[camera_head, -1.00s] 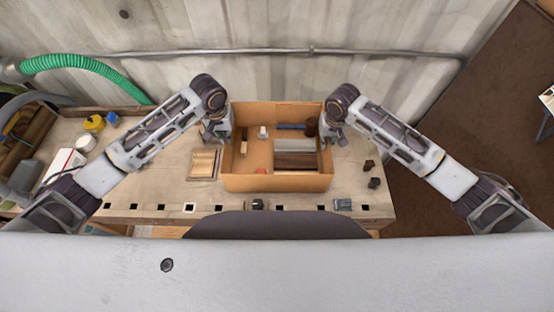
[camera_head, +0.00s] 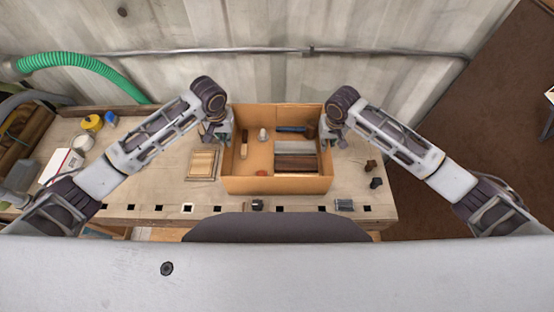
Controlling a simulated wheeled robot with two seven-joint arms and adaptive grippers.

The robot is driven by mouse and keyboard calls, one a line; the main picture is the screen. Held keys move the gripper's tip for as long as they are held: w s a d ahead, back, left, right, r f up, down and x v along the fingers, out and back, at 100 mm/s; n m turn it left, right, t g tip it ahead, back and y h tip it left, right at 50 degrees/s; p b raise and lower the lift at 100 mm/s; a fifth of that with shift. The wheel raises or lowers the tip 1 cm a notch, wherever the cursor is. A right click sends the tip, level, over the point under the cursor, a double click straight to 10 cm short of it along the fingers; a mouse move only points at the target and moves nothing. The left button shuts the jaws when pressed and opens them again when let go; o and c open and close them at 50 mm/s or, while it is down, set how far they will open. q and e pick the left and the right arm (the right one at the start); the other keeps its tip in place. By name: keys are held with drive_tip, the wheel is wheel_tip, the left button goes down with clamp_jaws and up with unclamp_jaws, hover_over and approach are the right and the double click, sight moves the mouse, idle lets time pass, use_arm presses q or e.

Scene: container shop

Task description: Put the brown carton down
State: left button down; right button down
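The brown carton (camera_head: 277,186) is an open-topped box in the middle of the workbench, level and with its front wall towards me. Whether its underside touches the bench is hidden. My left gripper (camera_head: 226,135) is at the carton's left wall and appears shut on it. My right gripper (camera_head: 331,134) is at the right wall in the same way. The fingertips are small and partly hidden by the wrists.
The workbench (camera_head: 150,196) has a wooden frame (camera_head: 202,165) close to the carton's left and small dark items (camera_head: 376,183) to its right. Yellow (camera_head: 92,123) and blue containers and a green hose (camera_head: 90,63) are at the left. A corrugated wall with a pipe stands behind.

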use_arm(q)
drive_tip(key=c, duration=2.1)
unclamp_jaws()
drive_tip(key=shift+a+f, duration=0.1)
drive_tip(key=shift+f, duration=0.05)
use_arm(e)
drive_tip(key=c, duration=2.1)
unclamp_jaws()
drive_tip(key=shift+f, duration=0.15)
use_arm(q)
drive_tip(key=o, duration=0.5)
drive_tip(key=shift+c, duration=0.2)
use_arm(e)
drive_tip(key=o, duration=0.5)
drive_tip(key=shift+c, duration=0.2)
use_arm(q)
drive_tip(key=shift+r, duration=0.25)
wheel_tip(320, 180, up, 12)
drive_tip(key=s, duration=0.1)
drive_tip(key=shift+s+f, duration=0.2)
drive_tip(key=shift+s, duration=0.05)
use_arm(e)
drive_tip(key=shift+r, duration=0.2)
drive_tip(key=shift+s+r, duration=0.25)
drive_tip(key=shift+r, duration=1.7)
drive_tip(key=shift+s+r, duration=0.25)
drive_tip(key=shift+r, duration=1.65)
drive_tip(key=shift+s+r, duration=0.25)
drive_tip(key=shift+r, duration=1.7)
